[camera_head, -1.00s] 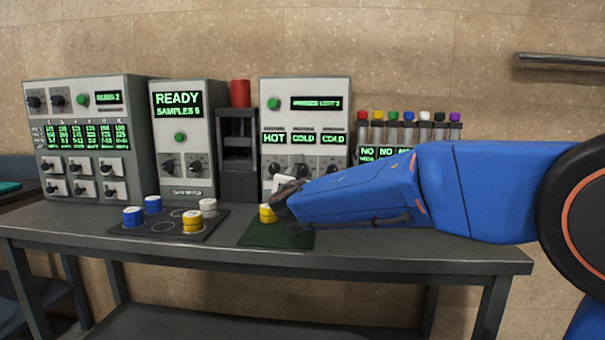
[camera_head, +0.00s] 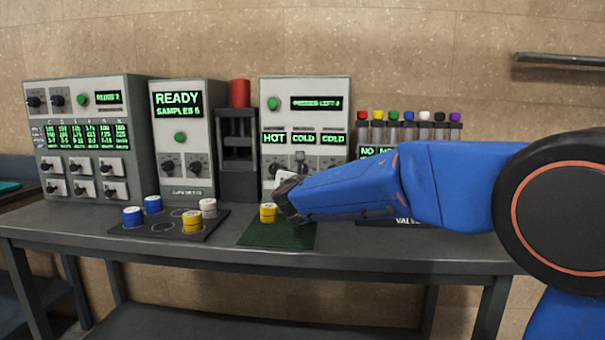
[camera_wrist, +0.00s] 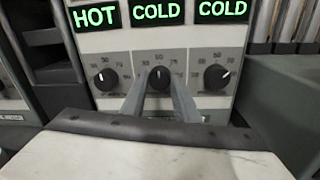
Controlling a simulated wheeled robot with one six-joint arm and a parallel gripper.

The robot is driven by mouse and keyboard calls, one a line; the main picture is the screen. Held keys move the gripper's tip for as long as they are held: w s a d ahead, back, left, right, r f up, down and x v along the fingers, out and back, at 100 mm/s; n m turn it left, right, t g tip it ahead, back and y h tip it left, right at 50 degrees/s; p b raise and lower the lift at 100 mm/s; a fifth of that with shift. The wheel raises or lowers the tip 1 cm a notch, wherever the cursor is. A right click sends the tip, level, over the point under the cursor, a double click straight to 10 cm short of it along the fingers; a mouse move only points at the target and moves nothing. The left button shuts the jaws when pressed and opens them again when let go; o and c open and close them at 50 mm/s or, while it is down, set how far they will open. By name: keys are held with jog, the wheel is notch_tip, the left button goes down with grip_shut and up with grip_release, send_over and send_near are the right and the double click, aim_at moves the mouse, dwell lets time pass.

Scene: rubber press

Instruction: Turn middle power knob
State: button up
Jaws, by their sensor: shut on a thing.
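The middle power knob (camera_wrist: 158,78) is a black dial with a white pointer mark, below the centre COLD display on the grey press panel (camera_head: 264,121). Its pointer looks close to straight up. My gripper (camera_wrist: 160,75) has one finger on each side of this knob and is shut on it. In the head view my gripper (camera_head: 298,172) is in front of the panel's lower part, and the wrist hides part of the knob row. The left knob (camera_wrist: 105,79) sits under HOT and the right knob (camera_wrist: 215,77) under the other COLD; both are clear of the fingers.
A yellow-topped container (camera_head: 268,213) stands on the green mat (camera_head: 255,238) below my wrist. A dark tray (camera_head: 133,229) with blue, white and yellow containers is to the left. A rack of colour-capped tubes (camera_head: 409,131) stands right of the panel, behind my arm.

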jog(key=shift+o, duration=0.2)
jog(key=shift+m, duration=0.3)
jog(key=m, duration=0.4)
jog(key=shift+f+m, duration=0.1)
jog(key=shift+m, duration=0.2)
jog(key=m, duration=0.4)
jog(key=shift+m, duration=0.3)
jog(key=m, duration=0.4)
jog(key=shift+f+m+t+h, duration=0.15)
jog(key=shift+m+t+h, duration=0.15)
jog(key=shift+m+h, duration=0.1)
jog(key=shift+m, duration=1.9)
jog(key=o, duration=1)
jog(key=shift+o, duration=0.2)
jog(key=shift+s, duration=0.1)
